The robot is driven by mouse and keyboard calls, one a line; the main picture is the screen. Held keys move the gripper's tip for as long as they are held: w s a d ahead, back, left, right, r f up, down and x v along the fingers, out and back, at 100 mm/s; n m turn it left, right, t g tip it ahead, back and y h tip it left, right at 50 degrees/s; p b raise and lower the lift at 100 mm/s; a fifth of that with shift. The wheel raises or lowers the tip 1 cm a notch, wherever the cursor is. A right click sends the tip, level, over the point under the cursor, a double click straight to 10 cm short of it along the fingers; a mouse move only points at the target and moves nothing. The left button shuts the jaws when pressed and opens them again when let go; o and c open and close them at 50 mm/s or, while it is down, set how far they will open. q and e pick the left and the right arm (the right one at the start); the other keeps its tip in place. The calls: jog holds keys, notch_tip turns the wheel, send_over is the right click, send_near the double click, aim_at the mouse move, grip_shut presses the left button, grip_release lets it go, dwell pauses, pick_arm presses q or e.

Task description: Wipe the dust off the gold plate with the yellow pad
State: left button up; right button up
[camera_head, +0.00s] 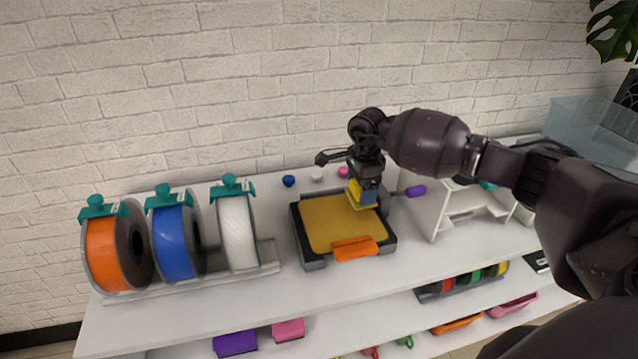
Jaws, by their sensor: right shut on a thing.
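The gold plate (328,222) lies flat in a dark frame in the middle of the white shelf top, with an orange tab (355,249) at its front edge. My right gripper (364,190) points down over the right side of the plate. It is shut on the yellow pad (355,191), which has a blue part beside it. The pad is at or just above the plate; I cannot tell whether it touches. No dust can be made out on the plate at this size. My left gripper is not in view.
Orange (105,254), blue (174,244) and white (237,234) filament spools stand in a rack on the left. Small balls (289,181) and a purple-handled tool (415,191) lie near the plate. A white organiser (437,209) stands to the right. A brick wall is behind.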

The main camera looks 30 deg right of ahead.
notch_tip(320, 180, up, 2)
jog(key=shift+d+p, duration=0.15)
jog(key=shift+p, duration=0.15)
notch_tip(320, 180, up, 2)
jog(key=shift+r+p, duration=0.15)
jog(key=shift+p, duration=0.35)
jog(key=shift+r, duration=0.25)
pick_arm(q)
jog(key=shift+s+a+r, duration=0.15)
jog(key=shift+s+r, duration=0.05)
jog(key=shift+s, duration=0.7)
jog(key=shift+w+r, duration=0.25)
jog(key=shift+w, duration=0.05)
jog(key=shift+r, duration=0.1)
